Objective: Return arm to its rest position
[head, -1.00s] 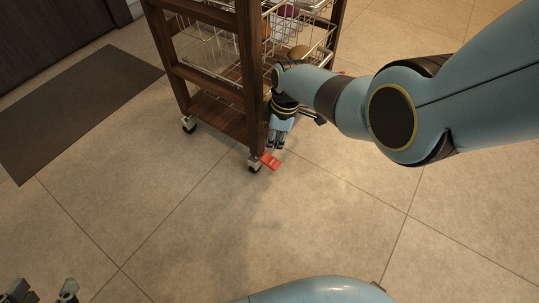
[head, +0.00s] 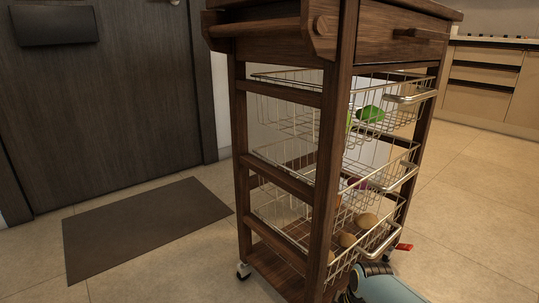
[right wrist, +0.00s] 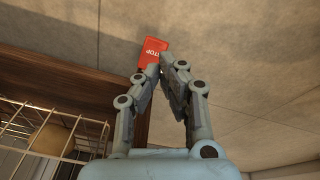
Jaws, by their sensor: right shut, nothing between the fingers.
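My right arm (head: 385,287) shows at the bottom of the head view, low beside the wooden trolley (head: 328,170); its gripper is out of sight there. In the right wrist view my right gripper (right wrist: 162,68) is shut and empty. Its fingertips are close to a red caster brake pedal (right wrist: 153,52) with white lettering, at the trolley's foot; I cannot tell whether they touch it. My left gripper is not in view.
The trolley has several wire baskets (head: 385,185) holding round items and a green one (head: 370,114). A dark mat (head: 145,225) lies before a dark door (head: 100,100). Tiled floor is clear at right.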

